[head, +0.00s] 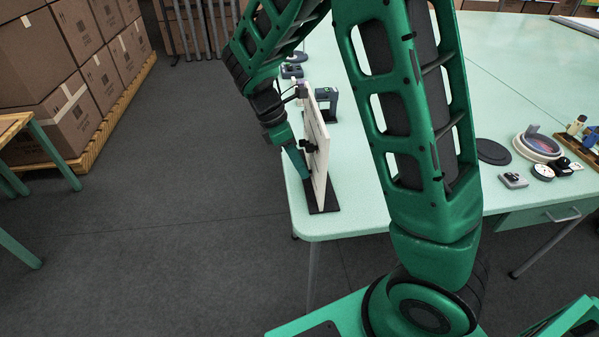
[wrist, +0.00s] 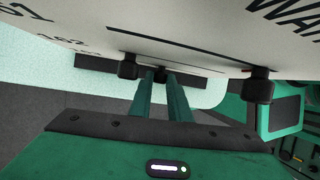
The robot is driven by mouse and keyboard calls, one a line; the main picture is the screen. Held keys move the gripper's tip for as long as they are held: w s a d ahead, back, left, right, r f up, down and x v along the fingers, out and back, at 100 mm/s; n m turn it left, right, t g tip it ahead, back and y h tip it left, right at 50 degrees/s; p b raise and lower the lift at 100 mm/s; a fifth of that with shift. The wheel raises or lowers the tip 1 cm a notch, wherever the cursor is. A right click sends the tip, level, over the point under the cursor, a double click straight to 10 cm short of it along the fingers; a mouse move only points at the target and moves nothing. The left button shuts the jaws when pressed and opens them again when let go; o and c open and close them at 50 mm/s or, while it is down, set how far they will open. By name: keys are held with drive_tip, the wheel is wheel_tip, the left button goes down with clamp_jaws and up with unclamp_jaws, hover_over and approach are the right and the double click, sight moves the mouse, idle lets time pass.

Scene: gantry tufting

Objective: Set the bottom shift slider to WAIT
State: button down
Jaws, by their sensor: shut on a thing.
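The upright white board (head: 317,140) stands in a dark base (head: 325,197) near the table's left edge, seen nearly edge-on in the head view. In the wrist view the board (wrist: 200,30) fills the top, with partly cut-off WAIT lettering (wrist: 285,10) at the upper right. A black knob (wrist: 129,68) sits left of my fingers and another black knob (wrist: 258,85) sits to the right, below the lettering. My gripper (wrist: 161,80) is shut on a small dark knob (wrist: 160,74) between its fingertips, mostly hidden. I cannot tell for sure which row it belongs to.
The green table (head: 335,225) has its rounded corner by the board. A round dish (head: 537,145), a dark disc (head: 492,151) and small items lie to the right. Stacked boxes (head: 60,80) stand on a pallet at the left.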

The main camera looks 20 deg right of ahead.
drive_tip(key=c, duration=1.7)
unclamp_jaws()
drive_tip(key=shift+o, duration=0.2)
drive_tip(key=shift+r, duration=0.1)
drive_tip(key=v, duration=1)
drive_tip(key=shift+w+a+r, duration=0.15)
drive_tip(key=shift+w+r, duration=0.05)
drive_tip(key=shift+r, duration=0.05)
